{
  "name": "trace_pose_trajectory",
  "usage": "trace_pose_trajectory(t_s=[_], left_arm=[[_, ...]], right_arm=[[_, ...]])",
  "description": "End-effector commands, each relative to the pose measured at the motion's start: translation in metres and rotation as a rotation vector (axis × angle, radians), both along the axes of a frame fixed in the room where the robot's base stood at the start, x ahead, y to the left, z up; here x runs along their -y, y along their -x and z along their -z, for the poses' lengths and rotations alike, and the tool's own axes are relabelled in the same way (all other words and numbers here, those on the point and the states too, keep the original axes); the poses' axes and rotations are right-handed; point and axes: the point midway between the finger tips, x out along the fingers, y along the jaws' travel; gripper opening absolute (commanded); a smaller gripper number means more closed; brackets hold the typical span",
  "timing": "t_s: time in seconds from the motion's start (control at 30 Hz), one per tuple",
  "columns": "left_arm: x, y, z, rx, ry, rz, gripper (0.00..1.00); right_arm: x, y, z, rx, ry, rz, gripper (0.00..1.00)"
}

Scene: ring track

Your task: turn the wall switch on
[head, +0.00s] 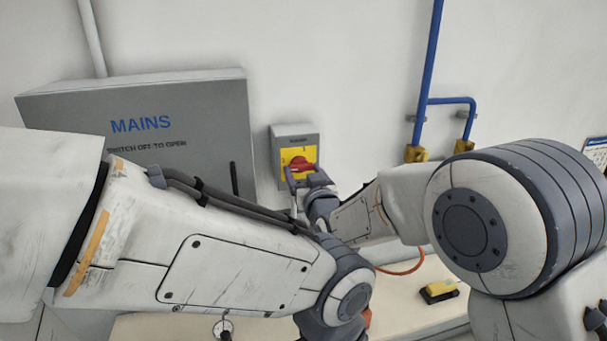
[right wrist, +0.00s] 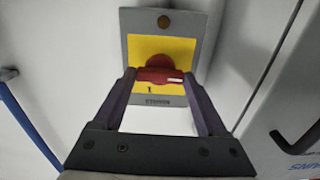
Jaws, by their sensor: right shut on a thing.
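The wall switch is a small grey box (head: 295,130) with a yellow face plate (head: 288,154) and a red handle (head: 300,163). It is on the wall, just right of the grey MAINS cabinet. My right gripper (head: 303,178) is at the switch front, shut on the red handle. In the right wrist view, which looks upside down, the fingers (right wrist: 159,75) are at the two ends of the red handle (right wrist: 155,76). The handle lies about crosswise, with a pale mark near one end. My left arm crosses the lower left of the head view; its gripper is not visible.
The grey MAINS cabinet (head: 200,110) stands left of the switch. A blue pipe (head: 428,75) with yellow fittings runs down the wall at right. A yellow and black object (head: 439,291) lies on the pale worktop (head: 405,318) below, near an orange cable (head: 405,268).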

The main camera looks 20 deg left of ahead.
Motion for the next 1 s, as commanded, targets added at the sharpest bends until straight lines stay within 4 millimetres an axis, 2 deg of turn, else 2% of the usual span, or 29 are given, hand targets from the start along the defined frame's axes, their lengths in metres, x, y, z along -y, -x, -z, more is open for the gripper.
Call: trace_pose_trajectory(t_s=[0.27,0.6,1.0], left_arm=[[0.000,0.000,0.038,0.000,0.000,-0.005,0.00],[0.000,0.000,0.098,0.000,0.000,-0.002,0.00],[0.000,0.000,0.158,0.000,0.000,-0.001,0.00]], right_arm=[[0.000,0.000,0.006,-0.078,-0.123,0.000,0.19],[0.000,0.000,0.007,-0.251,-0.383,-0.001,0.19],[0.000,0.000,0.006,-0.467,-0.698,-0.001,0.19]])
